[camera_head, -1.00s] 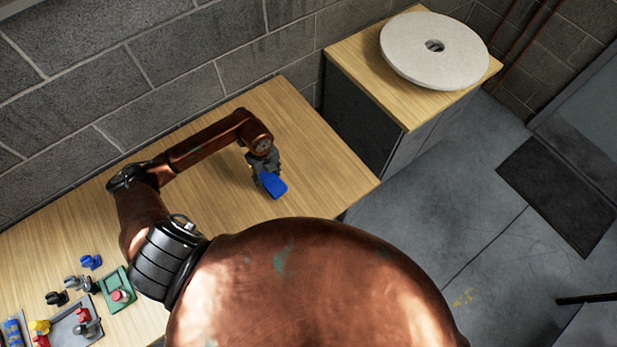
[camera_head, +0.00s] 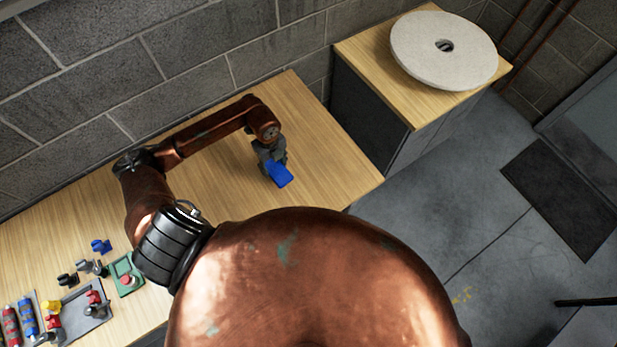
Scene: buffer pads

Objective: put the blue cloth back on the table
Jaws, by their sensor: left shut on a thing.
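The blue cloth (camera_head: 281,175) is a small bright blue flat piece in the head view, right of the middle of the table. My left gripper (camera_head: 272,160) is shut on it, pointing down over the wooden table (camera_head: 325,150). The cloth sticks out from the fingers toward the lower right. I cannot tell whether it touches the tabletop or hangs just above it. My right gripper is not in view.
A side cabinet (camera_head: 372,55) at the back right bears a round white pad (camera_head: 440,50). At the table's left end are a green tray (camera_head: 126,276), a grey tray (camera_head: 85,312), a blue item (camera_head: 101,246) and several small coloured items. The table around the cloth is clear.

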